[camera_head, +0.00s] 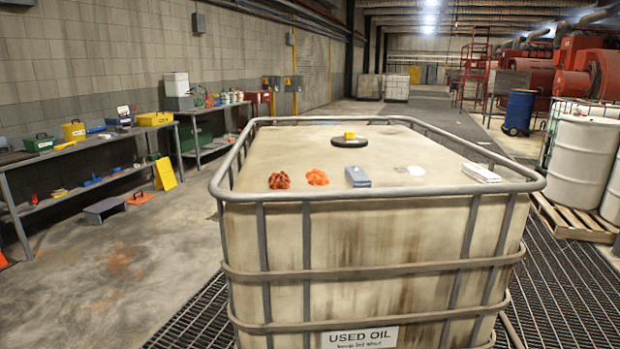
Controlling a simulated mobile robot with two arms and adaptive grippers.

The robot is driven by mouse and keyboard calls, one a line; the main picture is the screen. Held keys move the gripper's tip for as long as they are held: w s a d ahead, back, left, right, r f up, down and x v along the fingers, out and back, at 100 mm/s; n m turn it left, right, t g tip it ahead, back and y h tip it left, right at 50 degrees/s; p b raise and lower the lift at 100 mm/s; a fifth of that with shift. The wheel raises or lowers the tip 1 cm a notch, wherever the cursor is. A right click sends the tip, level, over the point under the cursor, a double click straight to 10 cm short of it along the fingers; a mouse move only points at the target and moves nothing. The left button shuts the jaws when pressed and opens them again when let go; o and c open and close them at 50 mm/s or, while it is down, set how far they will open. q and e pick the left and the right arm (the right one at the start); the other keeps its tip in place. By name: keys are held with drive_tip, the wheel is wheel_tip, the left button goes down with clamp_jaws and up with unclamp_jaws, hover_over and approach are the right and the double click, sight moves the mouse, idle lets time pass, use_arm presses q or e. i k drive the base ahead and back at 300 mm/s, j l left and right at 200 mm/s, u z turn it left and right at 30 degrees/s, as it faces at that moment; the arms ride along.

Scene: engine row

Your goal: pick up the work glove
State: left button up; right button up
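Two crumpled items lie side by side near the front edge of the white IBC tank top (300,155). One is a red-orange item (279,180) with a lumpy shape. To its right is a brighter orange item (317,177). Either may be the work glove; at this size I cannot tell which. Both lie inside the grey tube rim of the cage. Neither of my grippers is in view.
On the tank top are a grey-blue box (357,177), a pale flat patch (411,170), a white stack (481,173) and a dark round lid (349,142) with a yellow object. The cage rim (400,193) surrounds them. Workbenches (85,148) stand left; drums (583,158) stand right.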

sight(282, 181)
drive_tip(key=j+u, duration=0.25)
drive_tip(key=u, duration=0.15)
drive_tip(key=j+u, duration=0.25)
drive_tip(key=u, duration=0.2)
drive_tip(key=j+u, duration=0.55)
drive_tip(key=u, duration=0.25)
drive_tip(key=i+j, duration=0.45)
drive_tip(key=i+j+u, duration=0.15)
drive_tip(key=i+j, duration=0.3)
drive_tip(key=i, duration=0.25)
drive_tip(key=i+j, duration=0.4)
drive_tip(key=i, duration=0.15)
drive_tip(key=i+l+z, duration=0.25)
drive_tip(key=i+z, duration=0.15)
drive_tip(key=i+l+z, duration=0.15)
drive_tip(key=i+z, duration=0.65)
drive_tip(key=i+j+z, duration=0.2)
drive_tip(key=i+z, duration=0.2)
drive_tip(key=i+j+z, duration=0.25)
drive_tip(key=i+z, duration=0.45)
drive_tip(key=i, duration=0.25)
drive_tip(key=i+j+z, duration=0.15)
drive_tip(key=i+z, duration=0.15)
drive_tip(key=i, duration=0.2)
drive_tip(key=i+j+z, duration=0.3)
drive_tip(key=i, duration=0.2)
drive_tip(key=i+j+z, duration=0.3)
drive_tip(key=i, duration=0.2)
